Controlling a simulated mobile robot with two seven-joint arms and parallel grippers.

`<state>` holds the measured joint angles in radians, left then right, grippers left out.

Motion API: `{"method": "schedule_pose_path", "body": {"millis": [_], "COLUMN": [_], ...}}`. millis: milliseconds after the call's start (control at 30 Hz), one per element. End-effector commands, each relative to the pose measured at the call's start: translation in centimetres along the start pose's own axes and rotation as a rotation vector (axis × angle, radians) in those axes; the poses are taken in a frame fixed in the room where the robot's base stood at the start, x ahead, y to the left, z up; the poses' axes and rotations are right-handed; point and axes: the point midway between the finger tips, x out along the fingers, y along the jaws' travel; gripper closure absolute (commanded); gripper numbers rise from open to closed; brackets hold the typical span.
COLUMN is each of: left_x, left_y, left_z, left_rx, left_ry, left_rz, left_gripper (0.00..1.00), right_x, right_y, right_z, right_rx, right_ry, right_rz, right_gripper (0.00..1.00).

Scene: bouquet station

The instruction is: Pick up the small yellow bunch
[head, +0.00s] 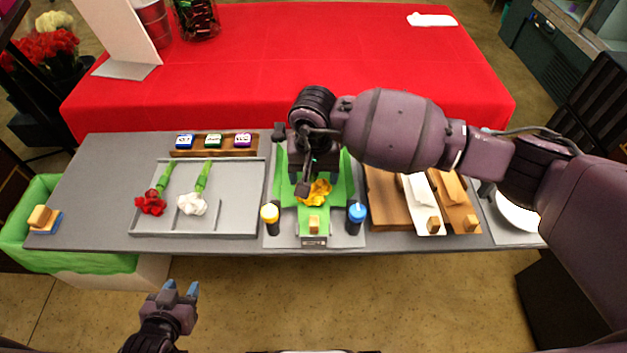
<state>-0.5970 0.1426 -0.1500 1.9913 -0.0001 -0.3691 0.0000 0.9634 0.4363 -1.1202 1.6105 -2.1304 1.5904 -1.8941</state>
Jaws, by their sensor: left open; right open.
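The small yellow bunch (318,191) lies on a green sheet (284,175) in the middle of the table, with its yellow blossom toward the front edge. My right gripper (306,183) is open just above and behind the blossom, and its arm comes in from the right. It hides the stems; I cannot tell whether it touches the bunch. My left gripper (180,289) is open and empty in front of the table, over the floor.
A grey tray (232,222) at left holds a red flower (150,203) and a white flower (192,204). A yellow-capped bottle (270,218) and a blue-capped bottle (356,218) flank the green sheet. Brown boards (388,203) lie at right.

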Motion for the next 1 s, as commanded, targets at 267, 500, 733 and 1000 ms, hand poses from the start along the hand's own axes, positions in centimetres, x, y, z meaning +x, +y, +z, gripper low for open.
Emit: {"method": "schedule_pose_path", "body": {"millis": [267,500,733,1000], "left_x": [0.0,-0.1,-0.3,-0.3], "left_y": [0.0,0.0,0.0,-0.1], "left_z": [0.0,0.1,0.5,0.5], "left_rx": [0.0,0.0,-0.001,-0.001], "left_ry": [0.001,-0.002,-0.01,-0.011], "left_rz": [0.0,0.0,-0.001,-0.002], "left_gripper": [0.57,0.57,0.57,0.57], "right_x": [-0.1,-0.1,-0.2,-2.9], "right_y": [0.0,0.0,0.0,0.0], "right_z": [0.0,0.0,0.0,-0.1], "right_rx": [0.0,0.0,0.0,-0.002], "right_ry": [0.0,0.0,0.001,0.004], "right_rz": [-0.001,-0.001,-0.001,-0.001], "right_gripper": [0.45,0.82,0.82,0.82]}}
